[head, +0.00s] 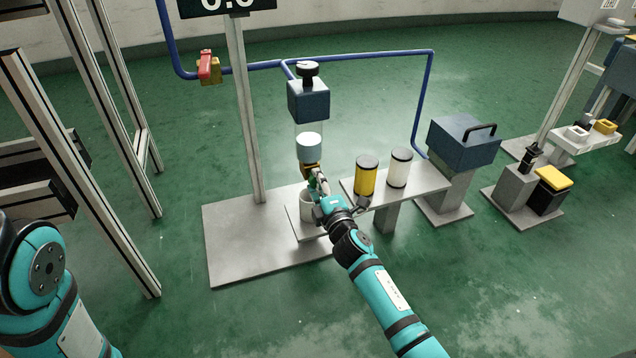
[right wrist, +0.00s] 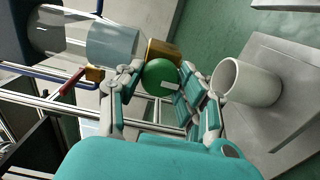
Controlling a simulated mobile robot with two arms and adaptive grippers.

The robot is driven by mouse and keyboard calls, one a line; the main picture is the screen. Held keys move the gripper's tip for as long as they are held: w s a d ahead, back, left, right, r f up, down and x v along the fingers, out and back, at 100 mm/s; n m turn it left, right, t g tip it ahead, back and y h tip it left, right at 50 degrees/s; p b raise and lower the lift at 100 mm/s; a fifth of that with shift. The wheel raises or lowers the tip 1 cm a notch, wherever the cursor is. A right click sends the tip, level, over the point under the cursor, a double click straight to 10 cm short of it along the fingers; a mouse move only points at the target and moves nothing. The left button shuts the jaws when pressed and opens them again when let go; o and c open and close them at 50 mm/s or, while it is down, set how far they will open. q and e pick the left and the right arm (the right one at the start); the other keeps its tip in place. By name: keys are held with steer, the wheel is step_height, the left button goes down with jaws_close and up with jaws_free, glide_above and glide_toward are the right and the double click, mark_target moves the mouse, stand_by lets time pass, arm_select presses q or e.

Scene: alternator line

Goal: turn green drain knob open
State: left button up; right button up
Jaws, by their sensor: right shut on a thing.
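The green drain knob (right wrist: 160,75) is a round green ball in front of a brass valve body (right wrist: 163,50), under the filter bowl (right wrist: 112,42). My right gripper (right wrist: 160,88) has its fingers on both sides of the knob and is shut on it. In the head view my right gripper (head: 318,186) reaches the brass valve (head: 309,169) below the filter unit (head: 308,102), and the knob is mostly hidden there. My left arm shows at the lower left, but its gripper is out of view.
A white cup (right wrist: 250,82) stands open-topped close beside my right fingers, below the valve. A yellow canister (head: 366,178) and a white canister (head: 400,170) stand on a shelf to the right. A post (head: 244,110) rises behind left. A red-handled valve (head: 206,66) sits on the blue pipe.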

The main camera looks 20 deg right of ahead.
steer(key=shift+d+f, duration=0.1)
steer(key=o, duration=1.2)
steer(key=shift+s, duration=0.1)
steer(key=s, duration=0.7)
steer(key=shift+s+d, duration=0.1)
steer(key=shift+s, duration=0.05)
